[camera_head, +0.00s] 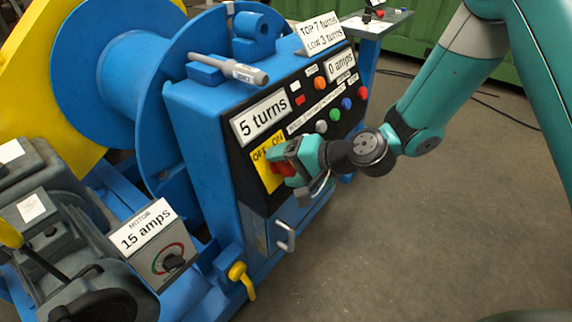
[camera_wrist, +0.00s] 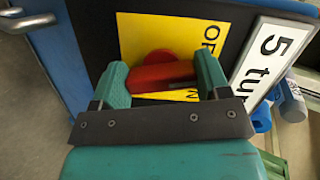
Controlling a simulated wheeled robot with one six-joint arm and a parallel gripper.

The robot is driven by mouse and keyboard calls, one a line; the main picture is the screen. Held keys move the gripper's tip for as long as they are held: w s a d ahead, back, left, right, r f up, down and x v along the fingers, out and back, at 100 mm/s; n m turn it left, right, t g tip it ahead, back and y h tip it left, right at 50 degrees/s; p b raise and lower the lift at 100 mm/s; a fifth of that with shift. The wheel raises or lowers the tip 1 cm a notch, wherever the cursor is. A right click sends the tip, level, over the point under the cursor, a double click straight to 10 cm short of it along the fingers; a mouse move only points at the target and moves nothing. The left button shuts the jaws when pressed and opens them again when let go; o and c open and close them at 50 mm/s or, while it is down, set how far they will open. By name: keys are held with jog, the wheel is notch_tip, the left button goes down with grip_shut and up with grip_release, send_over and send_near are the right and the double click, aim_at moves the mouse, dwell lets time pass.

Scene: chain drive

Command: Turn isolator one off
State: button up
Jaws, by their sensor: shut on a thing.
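Isolator one appears as a red rotary handle (camera_head: 284,169) on a yellow plate (camera_head: 262,153) marked OFF and ON, on the front of the blue cabinet. In the wrist view the red handle (camera_wrist: 163,76) lies between the two teal fingers, in front of the yellow plate (camera_wrist: 190,33). My gripper (camera_head: 287,164) is shut on the red handle. In the wrist view my gripper (camera_wrist: 163,80) has one finger at each end of the handle. The ON lettering is partly covered, and which mark the handle points to cannot be told.
Above the plate are a "5 turns" display (camera_head: 262,118) and several coloured buttons. A grey-handled tool (camera_head: 232,69) lies on the cabinet top. Below are a metal handle (camera_head: 286,237) and a yellow lever (camera_head: 241,278). A motor box (camera_head: 150,238) stands left. Floor to the right is clear.

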jog(key=n+h+b, duration=0.1)
jog(key=n, duration=0.4)
jog(key=shift+d+f, duration=0.1)
jog(key=shift+n, duration=0.4)
dwell(0.3)
jog(key=o, duration=0.9)
jog(key=shift+o, duration=0.2)
jog(key=p+v, duration=0.2)
jog(key=v, duration=1.5)
jog(key=shift+r, duration=0.4)
jog(key=shift+s, duration=0.1)
